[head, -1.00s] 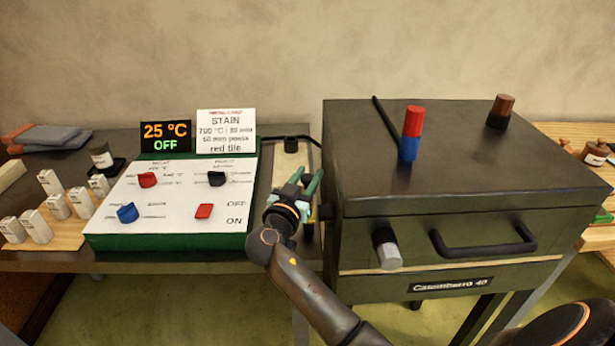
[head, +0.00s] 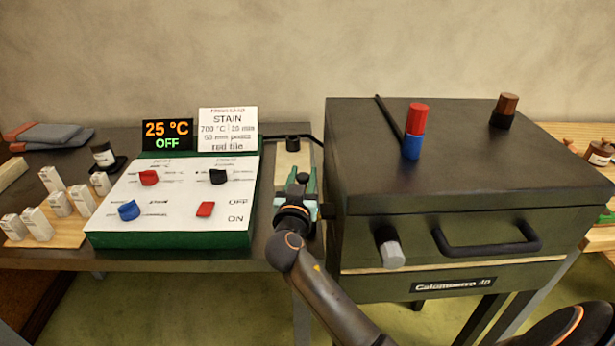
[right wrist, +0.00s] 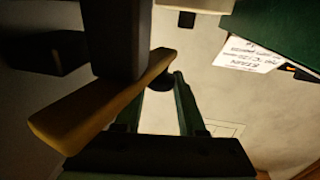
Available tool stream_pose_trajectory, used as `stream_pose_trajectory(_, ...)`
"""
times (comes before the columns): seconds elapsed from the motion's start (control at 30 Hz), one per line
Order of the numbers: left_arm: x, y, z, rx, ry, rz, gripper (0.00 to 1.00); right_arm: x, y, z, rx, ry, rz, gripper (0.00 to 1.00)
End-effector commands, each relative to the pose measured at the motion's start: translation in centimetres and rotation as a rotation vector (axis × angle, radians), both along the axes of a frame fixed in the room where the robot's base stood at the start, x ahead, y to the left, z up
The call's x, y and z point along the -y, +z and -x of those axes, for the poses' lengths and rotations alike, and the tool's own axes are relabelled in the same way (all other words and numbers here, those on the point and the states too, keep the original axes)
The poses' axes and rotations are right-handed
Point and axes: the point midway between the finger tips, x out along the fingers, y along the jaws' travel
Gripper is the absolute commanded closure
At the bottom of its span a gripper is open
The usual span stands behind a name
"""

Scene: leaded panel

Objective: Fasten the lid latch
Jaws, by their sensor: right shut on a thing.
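The dark kiln (head: 470,160) stands at the right with its lid down. In the right wrist view a tan lever (right wrist: 90,110), which looks like the lid latch, crosses under a dark post and ends in a dark knob (right wrist: 163,80). My right gripper (head: 302,180) is beside the kiln's left wall, with its green fingers shut on that knob; they also show in the right wrist view (right wrist: 160,98). The gripper hides most of the latch in the head view. My left gripper is not in view.
A control panel (head: 170,212) with red, blue and black switches stands left of the gripper; its display (head: 167,135) reads 25 °C and OFF. The kiln front has a black handle (head: 485,245) and a grey-tipped knob (head: 390,249). A red-and-blue peg (head: 414,132) stands on the lid.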

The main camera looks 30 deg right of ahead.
Motion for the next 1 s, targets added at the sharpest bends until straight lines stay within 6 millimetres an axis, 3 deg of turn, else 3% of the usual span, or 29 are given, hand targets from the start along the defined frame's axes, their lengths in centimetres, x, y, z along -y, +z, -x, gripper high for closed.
stream_pose_trajectory(0.5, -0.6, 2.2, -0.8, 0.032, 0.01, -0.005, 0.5, -2.0, 0.3, -0.3, 0.0, 0.348, 0.004, 1.0)
stream_pose_trajectory(0.73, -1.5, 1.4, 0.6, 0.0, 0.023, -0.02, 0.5, -2.4, 0.2, -0.3, 0.0, 0.414, 0.003, 1.0)
stream_pose_trajectory(1.0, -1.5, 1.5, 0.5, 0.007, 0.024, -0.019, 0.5, -2.6, 0.1, -0.3, 0.002, 0.43, 0.002, 1.0)
